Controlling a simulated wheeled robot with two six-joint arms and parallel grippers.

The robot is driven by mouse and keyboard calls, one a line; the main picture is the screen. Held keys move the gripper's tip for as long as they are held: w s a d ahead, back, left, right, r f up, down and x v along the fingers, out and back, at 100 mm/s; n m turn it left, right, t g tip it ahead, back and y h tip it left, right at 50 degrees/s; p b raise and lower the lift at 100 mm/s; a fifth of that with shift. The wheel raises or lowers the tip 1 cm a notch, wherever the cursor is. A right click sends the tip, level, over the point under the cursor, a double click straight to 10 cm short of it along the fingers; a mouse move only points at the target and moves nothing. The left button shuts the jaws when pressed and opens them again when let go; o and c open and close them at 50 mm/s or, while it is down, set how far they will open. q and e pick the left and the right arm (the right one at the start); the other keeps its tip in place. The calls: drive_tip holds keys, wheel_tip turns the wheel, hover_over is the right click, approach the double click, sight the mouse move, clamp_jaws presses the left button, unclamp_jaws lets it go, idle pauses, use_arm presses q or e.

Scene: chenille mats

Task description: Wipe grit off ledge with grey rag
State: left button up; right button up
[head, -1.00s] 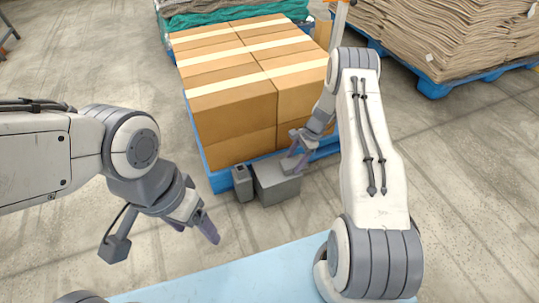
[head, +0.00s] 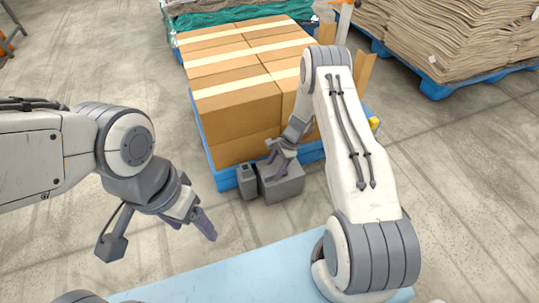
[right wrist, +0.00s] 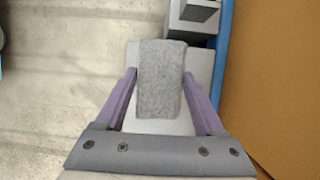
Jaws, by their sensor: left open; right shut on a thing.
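The grey rag (right wrist: 161,80) is a fuzzy speckled pad between the purple fingers of my right gripper (right wrist: 160,76), which is shut on it. It lies over the ledge, a smooth grey block (head: 285,188) beside the box stack; the ledge's pale top shows around the rag in the right wrist view (right wrist: 200,66). Whether the rag presses on it I cannot tell. In the head view my right gripper (head: 272,167) is over the ledge's left part and hides the rag. I can make out no grit. My left gripper (head: 194,226) is open and empty, well left of the ledge.
A small grey box with a dark opening (head: 247,182) stands just left of the ledge. Cardboard boxes (head: 240,115) on a blue pallet (head: 222,180) rise close behind. A pallet of stacked brown sheets (head: 455,45) is at the back right.

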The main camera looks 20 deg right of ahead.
drive_tip(key=shift+s+a, duration=0.1)
drive_tip(key=shift+a, duration=0.75)
wheel_tip(320, 180, up, 3)
drive_tip(key=shift+f+p, duration=0.15)
drive_tip(key=shift+p, duration=0.8)
drive_tip(key=shift+r+p, duration=2.4)
drive_tip(key=shift+r, duration=0.3)
